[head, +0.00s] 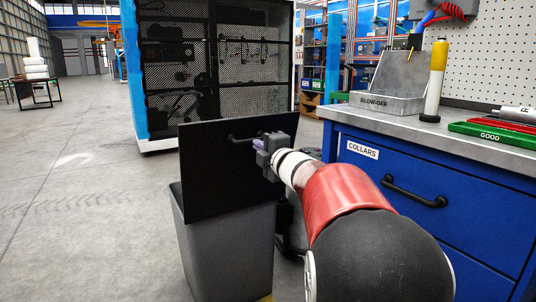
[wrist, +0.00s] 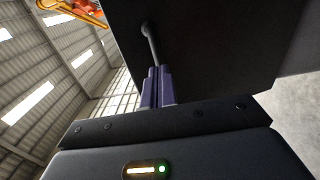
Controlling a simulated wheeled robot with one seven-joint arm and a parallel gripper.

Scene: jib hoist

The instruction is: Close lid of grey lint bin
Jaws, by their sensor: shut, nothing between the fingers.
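The grey lint bin (head: 226,250) stands on the floor left of the blue workbench. Its black lid (head: 208,175) is raised, standing steeply above the bin with its flat face toward me. A dark bar handle (head: 240,137) is on the lid's upper part. My gripper (head: 257,146) is at the lid's face by the right end of the handle. In the wrist view my purple fingers (wrist: 157,88) are together, with nothing seen between them, and their tips are close to the handle (wrist: 151,42). I cannot tell whether they touch the lid (wrist: 215,45).
The blue workbench (head: 440,215) with drawers stands close on the right of my arm. On its top are a grey blow-off tray (head: 390,88), a yellow and white cylinder (head: 435,80) and a green tray (head: 490,132). A mesh cabinet (head: 215,60) stands behind the bin.

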